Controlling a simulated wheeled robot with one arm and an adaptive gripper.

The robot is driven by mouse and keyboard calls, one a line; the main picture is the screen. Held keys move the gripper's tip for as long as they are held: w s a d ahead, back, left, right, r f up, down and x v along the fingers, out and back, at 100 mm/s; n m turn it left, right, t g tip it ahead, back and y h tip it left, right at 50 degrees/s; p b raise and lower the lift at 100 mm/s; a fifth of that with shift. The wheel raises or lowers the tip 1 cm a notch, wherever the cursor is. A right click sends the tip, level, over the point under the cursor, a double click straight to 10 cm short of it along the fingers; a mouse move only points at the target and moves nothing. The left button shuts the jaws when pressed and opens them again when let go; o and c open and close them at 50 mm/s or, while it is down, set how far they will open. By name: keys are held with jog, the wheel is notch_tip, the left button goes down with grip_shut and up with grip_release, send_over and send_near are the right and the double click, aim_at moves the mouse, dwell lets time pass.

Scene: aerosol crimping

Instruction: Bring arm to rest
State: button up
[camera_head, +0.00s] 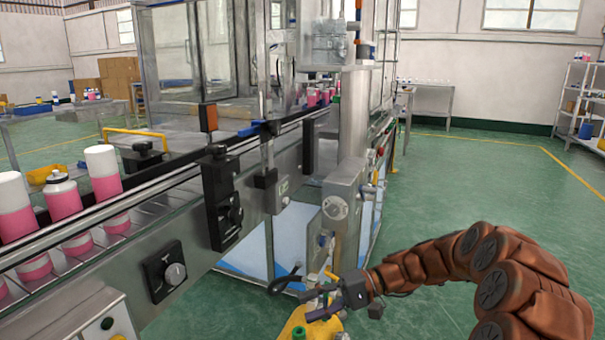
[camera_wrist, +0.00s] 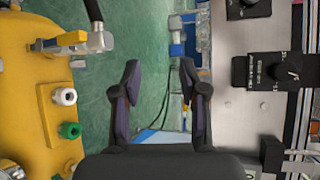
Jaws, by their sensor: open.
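My gripper (camera_head: 318,302) is at the lower middle of the head view, at the end of my orange-brown arm. It is low beside the conveyor machine (camera_head: 265,175), above a yellow unit (camera_head: 299,321). In the wrist view my gripper (camera_wrist: 160,85) has its two dark fingers spread apart, with nothing between them. Green floor shows through the gap. The yellow unit (camera_wrist: 30,85), with a white knob and a green knob, is to the left of the fingers. The grey machine panel (camera_wrist: 240,118) is to their right.
Pink and white cans (camera_head: 103,175) stand on the conveyor at the left. Black control boxes (camera_head: 221,195) stick out from the machine's side. A metal shelf (camera_head: 580,100) stands far right. The green floor (camera_head: 470,180) at the right is open.

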jog(key=s+r+n+g+h+p, duration=0.1)
jog(key=s+r+h+p, duration=0.6)
jog(key=s+r+p, duration=0.75)
jog(key=s+d+r+t+h+p, duration=0.1)
jog(key=s+d+r+h+p, duration=0.3)
jog(key=s+d+r+p, duration=0.2)
jog(key=s+d+r+m+t+h+p, duration=0.1)
jog(key=s+d+r+h+p, duration=0.2)
jog(key=s+d, duration=0.7)
jog(key=s+r+p, duration=0.2)
jog(key=s+r, duration=0.1)
jog(key=shift+s+t+h+p, duration=0.3)
jog(key=shift+s+h+p, duration=0.1)
jog(key=shift+a, duration=0.15)
